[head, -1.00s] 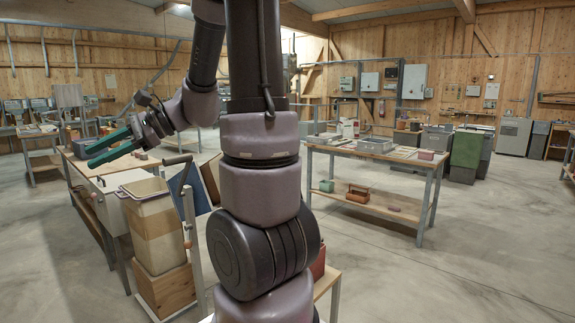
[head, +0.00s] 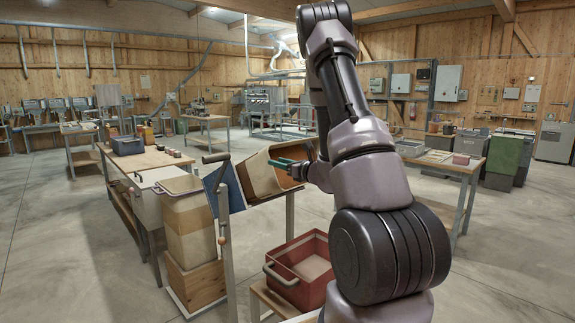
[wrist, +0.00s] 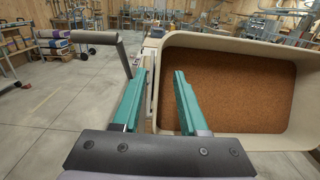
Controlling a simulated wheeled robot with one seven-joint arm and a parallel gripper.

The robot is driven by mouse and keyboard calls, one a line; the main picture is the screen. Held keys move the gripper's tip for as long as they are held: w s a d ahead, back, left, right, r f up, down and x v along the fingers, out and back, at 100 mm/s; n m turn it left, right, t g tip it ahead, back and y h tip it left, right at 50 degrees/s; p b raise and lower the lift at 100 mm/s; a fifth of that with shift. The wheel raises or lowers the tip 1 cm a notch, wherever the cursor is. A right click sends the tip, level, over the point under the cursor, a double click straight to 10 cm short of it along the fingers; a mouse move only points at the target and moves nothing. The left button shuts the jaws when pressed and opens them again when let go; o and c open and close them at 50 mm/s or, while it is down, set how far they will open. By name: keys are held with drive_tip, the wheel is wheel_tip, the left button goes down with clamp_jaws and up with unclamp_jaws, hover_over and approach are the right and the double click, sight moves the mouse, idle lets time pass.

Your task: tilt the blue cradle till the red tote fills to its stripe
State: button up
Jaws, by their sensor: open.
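The blue cradle (head: 223,187) shows as a blue panel beside a tilted cream tub (head: 258,178). In the wrist view the tub (wrist: 232,42) has brown feed (wrist: 230,90) inside. My gripper (head: 287,164) is at the tub's mouth in the head view. In the wrist view my gripper (wrist: 158,92) is open, with the tub's left rim showing between its fingers; I cannot tell whether they touch it. The red tote (head: 302,270) stands low, below the tub and left of my arm.
A grey-handled lever (head: 216,157) stands left of the cradle; a grey handle (wrist: 95,37) shows in the wrist view. A cream bin (head: 190,225) stands on a wooden box (head: 195,282). A long workbench (head: 150,160) runs behind it. Floor is open at far left.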

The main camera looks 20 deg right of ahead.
sight(263, 158)
drive_tip(key=x, duration=0.9)
drive_tip(key=shift+s+a, duration=0.1)
drive_tip(key=shift+c, duration=0.3)
clamp_jaws()
idle(0.9)
